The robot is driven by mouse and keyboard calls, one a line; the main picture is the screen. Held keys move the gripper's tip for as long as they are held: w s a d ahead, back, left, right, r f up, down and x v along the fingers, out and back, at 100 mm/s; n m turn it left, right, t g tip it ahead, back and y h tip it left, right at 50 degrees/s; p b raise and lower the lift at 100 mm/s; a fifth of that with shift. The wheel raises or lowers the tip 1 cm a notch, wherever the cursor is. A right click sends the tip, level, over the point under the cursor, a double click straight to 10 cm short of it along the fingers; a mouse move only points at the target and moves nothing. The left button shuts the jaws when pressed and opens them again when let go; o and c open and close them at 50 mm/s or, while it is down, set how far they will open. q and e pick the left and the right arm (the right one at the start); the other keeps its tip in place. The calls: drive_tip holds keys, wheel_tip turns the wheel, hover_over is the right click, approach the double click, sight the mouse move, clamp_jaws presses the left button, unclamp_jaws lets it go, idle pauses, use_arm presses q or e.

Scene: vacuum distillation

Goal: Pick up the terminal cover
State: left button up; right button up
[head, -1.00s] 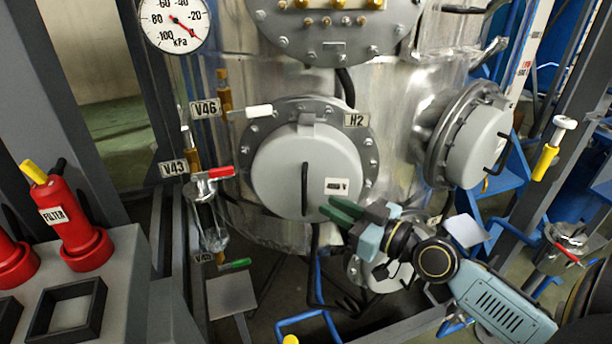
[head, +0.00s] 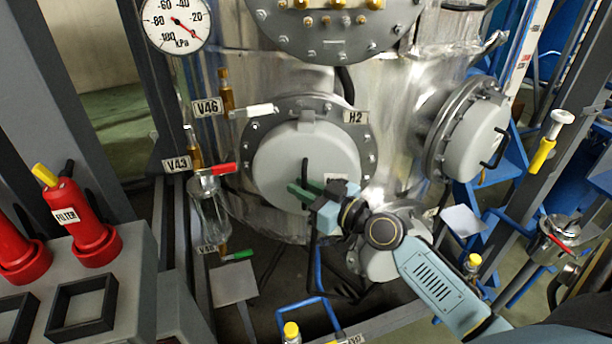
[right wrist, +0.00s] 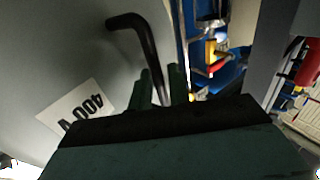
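The terminal cover (head: 278,168) is a round grey lid on the vessel flange beside the H2 tag. It has a black bar handle (head: 305,168) and a white label, partly hidden by my right gripper. My right gripper (head: 302,191), with dark green fingers, is at the lower part of the handle. In the right wrist view, the fingers (right wrist: 164,82) are a little apart, with the lower end of the handle (right wrist: 145,45) between them. A gap shows there, so they do not look closed on it. The label (right wrist: 82,110) reads 400 V. My left gripper is out of view.
A similar side cover (head: 473,140) with a handle is to the right. Valves with a white lever (head: 258,111) and a red lever (head: 222,169) are at the left. Red filter units (head: 78,220) stand on a grey panel. Blue pipes and frame bars lie below and right.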

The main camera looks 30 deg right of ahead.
clamp_jaws()
drive_tip(key=shift+r, duration=0.1)
